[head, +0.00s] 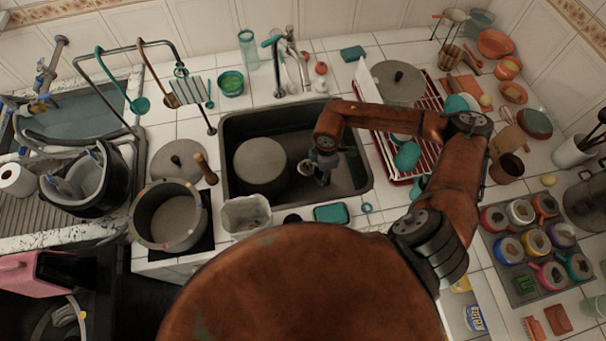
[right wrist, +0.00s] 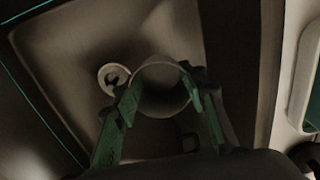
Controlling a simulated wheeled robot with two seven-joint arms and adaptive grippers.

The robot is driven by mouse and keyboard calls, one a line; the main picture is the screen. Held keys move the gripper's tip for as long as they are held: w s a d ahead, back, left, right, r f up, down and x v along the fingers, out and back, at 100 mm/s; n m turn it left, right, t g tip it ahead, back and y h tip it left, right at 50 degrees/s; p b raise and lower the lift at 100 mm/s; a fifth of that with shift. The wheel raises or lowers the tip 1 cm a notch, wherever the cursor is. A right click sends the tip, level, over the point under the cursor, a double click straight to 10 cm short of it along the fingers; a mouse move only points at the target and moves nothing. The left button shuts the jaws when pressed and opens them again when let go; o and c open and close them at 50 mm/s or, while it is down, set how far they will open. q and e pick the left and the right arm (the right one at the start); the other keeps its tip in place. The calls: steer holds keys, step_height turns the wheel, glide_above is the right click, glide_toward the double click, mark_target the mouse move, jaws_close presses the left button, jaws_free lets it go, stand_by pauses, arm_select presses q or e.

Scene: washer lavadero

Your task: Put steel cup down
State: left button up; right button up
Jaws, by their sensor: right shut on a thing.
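The steel cup (right wrist: 162,100) is a grey round cup in the right wrist view, seen from above with its mouth facing the camera. My right gripper (right wrist: 163,98) is shut on it, with a green finger on each side. In the head view my right gripper (head: 318,168) is inside the dark sink basin (head: 347,180), right of a large grey pot. The cup is small and partly hidden there. I cannot tell whether it touches the basin floor. My left gripper is not in view.
The large grey pot (head: 261,165) fills the left half of the sink. A round drain (right wrist: 114,78) lies beside the cup. A faucet (head: 291,52) stands behind the sink. A red dish rack (head: 425,120) stands right of it, and a teal sponge (head: 331,213) lies in front.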

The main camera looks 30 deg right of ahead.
mark_target(321, 189)
step_height(321, 189, down, 10)
steer(key=shift+r, duration=0.25)
steer(key=shift+f, duration=0.1)
steer(key=o, duration=1.1)
steer(key=shift+o, duration=0.3)
step_height(321, 189, up, 12)
steer(key=shift+r, duration=0.1)
